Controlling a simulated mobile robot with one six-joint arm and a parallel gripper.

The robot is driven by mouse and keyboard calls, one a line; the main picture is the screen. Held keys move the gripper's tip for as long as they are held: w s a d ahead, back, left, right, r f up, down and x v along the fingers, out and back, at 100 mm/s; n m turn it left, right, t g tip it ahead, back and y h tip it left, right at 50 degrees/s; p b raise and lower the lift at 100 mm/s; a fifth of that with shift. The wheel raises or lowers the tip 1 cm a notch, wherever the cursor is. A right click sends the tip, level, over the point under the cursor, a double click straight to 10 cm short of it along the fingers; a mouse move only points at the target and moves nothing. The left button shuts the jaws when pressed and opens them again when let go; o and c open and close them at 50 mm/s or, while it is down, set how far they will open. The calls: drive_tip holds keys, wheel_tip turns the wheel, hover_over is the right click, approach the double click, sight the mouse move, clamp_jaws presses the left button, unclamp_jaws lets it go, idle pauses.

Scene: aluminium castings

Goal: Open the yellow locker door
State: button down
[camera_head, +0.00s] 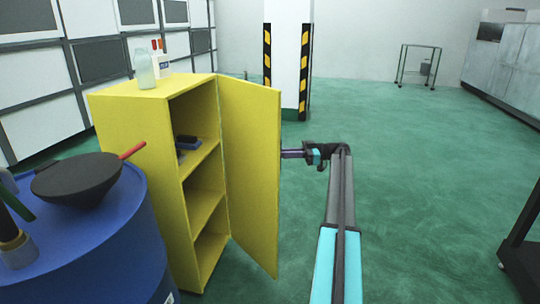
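The yellow locker (140,140) stands left of centre, with bottles on its top. Its yellow door (250,170) is swung wide open toward the right, and the shelves inside show, with small dark items on an upper one. My arm reaches in from the bottom right. My gripper (284,154) is at the right edge of the door, at about mid-height, on the door's outer side. The fingertips are small and partly hidden at the door's edge. I cannot tell whether they touch the door or are open or shut.
A blue drum (90,240) with a black funnel (78,178) stands at the front left, close to the locker. A striped pillar (288,60) stands behind. A wire cart (418,66) is far back. Green floor (450,160) is clear to the right.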

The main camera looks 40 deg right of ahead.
idle(0.4)
drive_tip(key=c, duration=2.1)
unclamp_jaws()
drive_tip(key=shift+a, duration=0.1)
drive_tip(key=shift+r, duration=0.5)
drive_tip(key=shift+s+a+r+p, duration=0.65)
drive_tip(key=shift+s+a, duration=0.9)
drive_tip(key=shift+s, duration=0.65)
drive_tip(key=shift+s+a+r+p, duration=0.7)
drive_tip(key=shift+s+a, duration=0.85)
drive_tip(key=shift+s, duration=0.6)
drive_tip(key=shift+s+a+r+p, duration=0.65)
drive_tip(key=shift+s+a, duration=0.9)
drive_tip(key=shift+s, duration=0.65)
